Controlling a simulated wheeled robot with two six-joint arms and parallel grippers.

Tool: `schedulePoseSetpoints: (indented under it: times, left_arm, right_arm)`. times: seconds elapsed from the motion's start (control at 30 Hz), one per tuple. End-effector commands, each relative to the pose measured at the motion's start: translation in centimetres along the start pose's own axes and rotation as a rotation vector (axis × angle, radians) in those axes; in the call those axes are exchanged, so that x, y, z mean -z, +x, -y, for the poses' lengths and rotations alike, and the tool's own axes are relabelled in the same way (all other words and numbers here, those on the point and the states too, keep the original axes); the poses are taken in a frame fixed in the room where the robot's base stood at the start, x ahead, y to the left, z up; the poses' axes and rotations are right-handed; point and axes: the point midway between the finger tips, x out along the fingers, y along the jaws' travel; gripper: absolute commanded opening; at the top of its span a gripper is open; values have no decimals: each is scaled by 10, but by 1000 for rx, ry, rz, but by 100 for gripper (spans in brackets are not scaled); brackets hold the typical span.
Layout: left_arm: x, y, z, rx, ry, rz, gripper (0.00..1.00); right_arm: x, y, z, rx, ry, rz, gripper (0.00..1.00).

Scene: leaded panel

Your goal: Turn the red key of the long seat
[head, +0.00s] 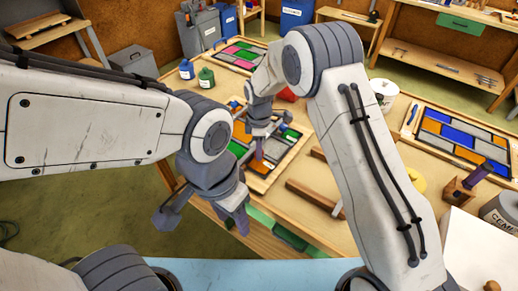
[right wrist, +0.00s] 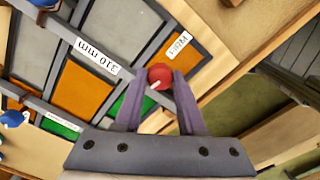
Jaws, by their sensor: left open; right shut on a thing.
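The red key (right wrist: 160,77) is a round red knob with a white mark, in the middle of the right wrist view. My right gripper (right wrist: 159,84) is shut on it, with one purple finger on each side. A grey bar labelled 310 mm (right wrist: 97,56) runs beside the key across the leaded panel; I cannot tell for sure whether it is the long seat. In the head view the right gripper (head: 259,150) is over the panel (head: 262,184), and the key is hidden there. My left gripper (head: 204,220) is open and empty at the table's front left edge.
Blue knobs (right wrist: 12,118) stand on the panel's other side. Wooden bars (head: 314,193) lie right of the panel.

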Motion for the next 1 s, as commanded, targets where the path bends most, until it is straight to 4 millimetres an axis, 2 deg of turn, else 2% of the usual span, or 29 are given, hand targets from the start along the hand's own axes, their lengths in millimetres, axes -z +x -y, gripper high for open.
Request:
schedulePoseSetpoints:
  times: [0.37, 0.4, 0.47, 0.8, 0.93, 1.0]
  left_arm:
    - [0, 0, 0, 0, 0, 0, 50]
    - [0, 0, 0, 0, 0, 0, 50]
    - [0, 0, 0, 0, 0, 0, 50]
    - [0, 1, 0, 0, 0, 0, 50]
    - [0, 4, 0, 0, 0, 0, 50]
    - [0, 8, 1, 0, 0, 0, 50]
  right_arm:
    - [0, -2, -1, -4, -4, -1, 0]
    - [0, -2, -1, -4, -3, -1, 47]
    - [0, -1, -1, -4, -3, -1, 69]
    - [0, -2, -1, -2, -3, -1, 69]
    - [1, -14, -2, -5, -3, -2, 69]
    - [1, -26, -2, -7, -3, -3, 69]
